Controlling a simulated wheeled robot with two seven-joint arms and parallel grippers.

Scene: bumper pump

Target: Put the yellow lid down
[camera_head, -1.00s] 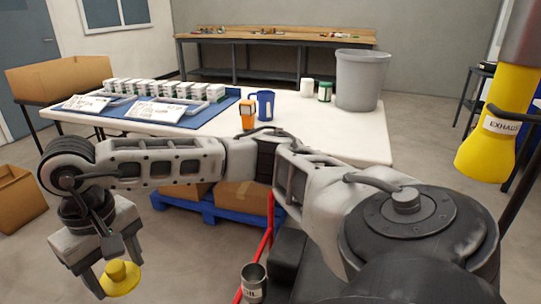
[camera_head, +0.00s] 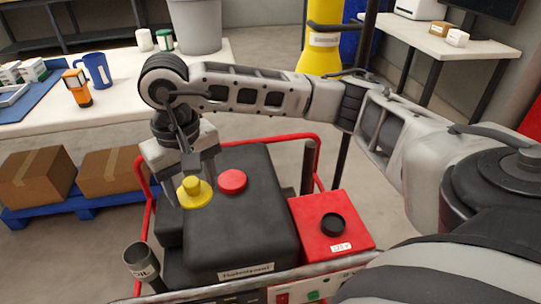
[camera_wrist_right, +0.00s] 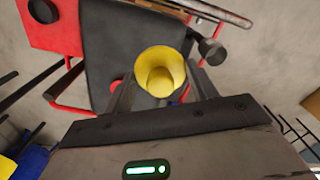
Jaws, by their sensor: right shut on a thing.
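The yellow lid (camera_head: 195,192) is a round disc with a raised knob. My right gripper (camera_head: 192,185) is shut on it. In the head view it shows over the left part of a black machine housing (camera_head: 245,215), to the left of a red round cap (camera_head: 232,181). In the right wrist view the yellow lid (camera_wrist_right: 160,75) sits between the two fingers, with the black housing behind it. I cannot tell whether the lid touches the housing. My left gripper is not in view.
A red box (camera_head: 315,225) with a black cap stands right of the housing. A grey can marked OIL (camera_head: 141,261) is at the left. Red rails (camera_head: 145,225) surround the housing. A white table (camera_head: 130,110) with a blue mug (camera_head: 97,70) lies behind.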

